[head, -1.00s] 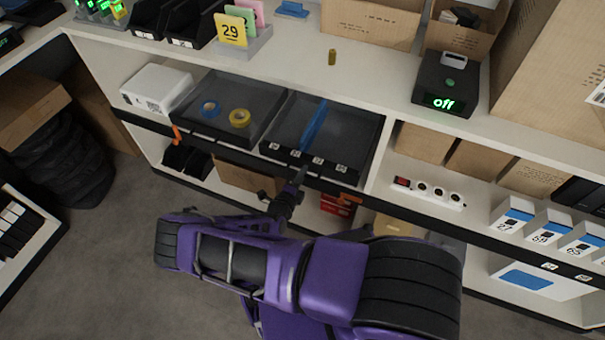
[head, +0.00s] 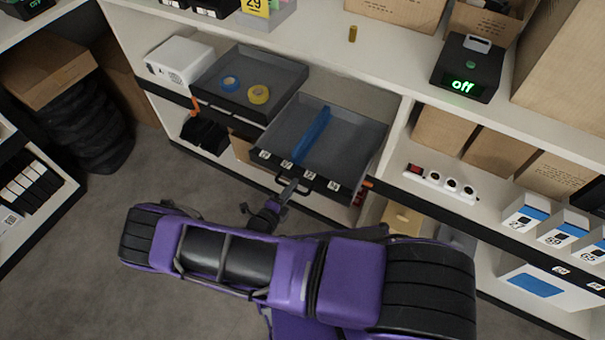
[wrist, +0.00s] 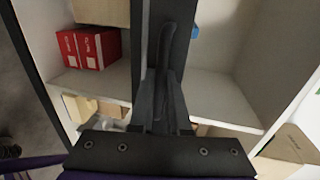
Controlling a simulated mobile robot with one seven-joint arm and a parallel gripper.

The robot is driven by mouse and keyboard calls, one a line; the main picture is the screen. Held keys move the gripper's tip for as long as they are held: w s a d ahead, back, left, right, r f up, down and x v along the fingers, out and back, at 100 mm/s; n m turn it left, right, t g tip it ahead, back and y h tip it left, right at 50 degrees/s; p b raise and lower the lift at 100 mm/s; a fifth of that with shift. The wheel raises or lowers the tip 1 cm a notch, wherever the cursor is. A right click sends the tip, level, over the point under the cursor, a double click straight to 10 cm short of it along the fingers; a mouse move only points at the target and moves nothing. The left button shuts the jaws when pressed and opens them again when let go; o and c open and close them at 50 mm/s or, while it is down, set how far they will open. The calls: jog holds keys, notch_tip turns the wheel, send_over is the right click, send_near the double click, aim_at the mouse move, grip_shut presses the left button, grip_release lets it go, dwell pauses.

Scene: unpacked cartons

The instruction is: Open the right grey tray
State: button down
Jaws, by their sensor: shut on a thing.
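The right grey tray (head: 340,133) is pulled partway out of the shelf, its front well past the shelf edge. A blue divider (head: 313,135) stands inside it, and its dark front carries several small white labels. My gripper (head: 291,186) is at the dark handle (head: 305,186) on the tray's front, shut on it. In the wrist view my gripper (wrist: 163,95) has its fingers around the dark handle (wrist: 168,45). The left grey tray (head: 285,68) sits further back, with a blue tape roll (head: 230,83) and a yellow tape roll (head: 258,94) in it.
A white box (head: 178,60) stands left of the trays. The shelf upright (head: 395,130) is close to the right tray's right side. Red boxes (wrist: 90,48) sit on the shelf below. Open floor (head: 80,250) lies in front on the left.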

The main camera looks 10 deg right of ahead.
jog(key=v, duration=0.2)
jog(key=f+v, duration=0.1)
jog(key=v, duration=0.1)
jog(key=shift+s+a+r, duration=0.1)
jog(key=shift+s+a, duration=0.15)
jog(key=shift+s, duration=0.05)
jog(key=c, duration=0.9)
grip_release()
jog(key=shift+s, duration=0.1)
jog(key=v, duration=1.7)
jog(key=shift+s+a, duration=0.1)
